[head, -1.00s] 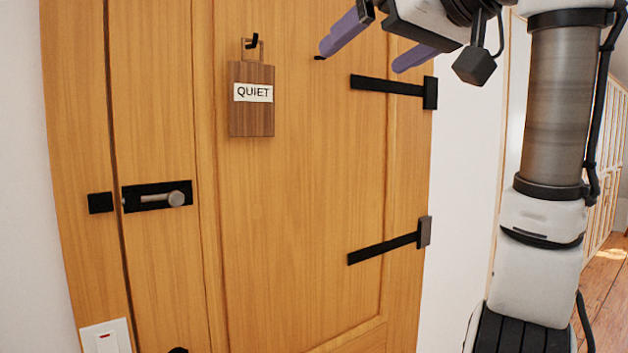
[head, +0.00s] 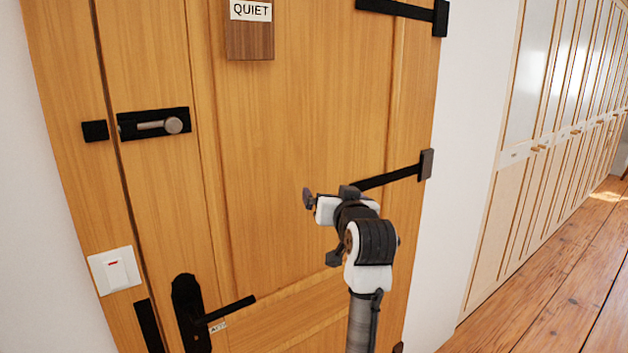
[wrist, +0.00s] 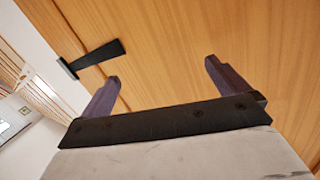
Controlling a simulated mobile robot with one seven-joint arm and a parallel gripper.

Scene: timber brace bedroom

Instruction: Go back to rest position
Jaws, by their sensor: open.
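My gripper (wrist: 166,80) is open and empty in the wrist view, its two purple fingers spread apart with wood door panel behind them. In the head view my gripper (head: 308,199) is small and partly hidden by my wrist, in front of the lower middle of the door (head: 300,120). Nothing is held.
The door has a black bolt (head: 153,123), a lever handle (head: 231,309) and black hinges (head: 390,178). A light switch (head: 115,270) is at left. White cabinets (head: 550,130) line the right wall. The wood floor (head: 540,285) at right is clear.

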